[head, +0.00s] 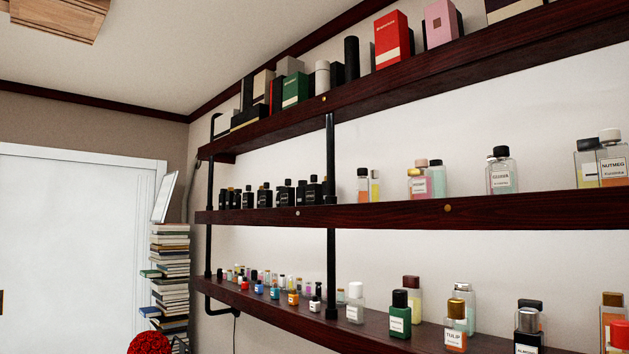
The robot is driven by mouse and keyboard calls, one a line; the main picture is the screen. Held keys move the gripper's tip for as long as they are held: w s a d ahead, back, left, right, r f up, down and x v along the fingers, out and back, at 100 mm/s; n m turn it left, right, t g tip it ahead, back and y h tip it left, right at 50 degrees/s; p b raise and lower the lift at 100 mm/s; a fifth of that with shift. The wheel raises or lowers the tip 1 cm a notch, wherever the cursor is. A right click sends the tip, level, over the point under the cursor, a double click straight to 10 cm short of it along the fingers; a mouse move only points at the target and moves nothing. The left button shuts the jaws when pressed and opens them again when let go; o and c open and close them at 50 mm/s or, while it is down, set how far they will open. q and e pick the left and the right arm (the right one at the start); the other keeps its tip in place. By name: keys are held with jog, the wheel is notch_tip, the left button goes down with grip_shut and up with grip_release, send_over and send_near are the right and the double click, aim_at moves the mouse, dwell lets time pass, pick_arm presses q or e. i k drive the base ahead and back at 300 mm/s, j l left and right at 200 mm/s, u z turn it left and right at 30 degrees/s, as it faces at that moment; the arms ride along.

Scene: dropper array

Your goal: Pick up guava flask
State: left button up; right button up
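Several perfume-like flasks with small labels stand on the shelves in the head view. A clear flask with a dark cap (501,176) stands on the middle shelf; its label looks like it could read guava, but the print is too small to be sure. A flask behind it is partly hidden. A pink flask with a gold cap (417,184) stands to its left, its label unclear. Flasks labelled nutmeg (612,163) and tulip (456,325) are readable. Neither of my grippers shows in this view.
The middle shelf (560,203) and lower shelf (380,331) run along the wall, with black pipes (331,260) between shelves. Boxes line the top shelf (450,59). Stacked books (172,280) and a red ball-like thing (149,343) are at left, near a white door (70,240).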

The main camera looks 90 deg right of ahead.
aim_at(502, 171)
jog(key=z, duration=3.7)
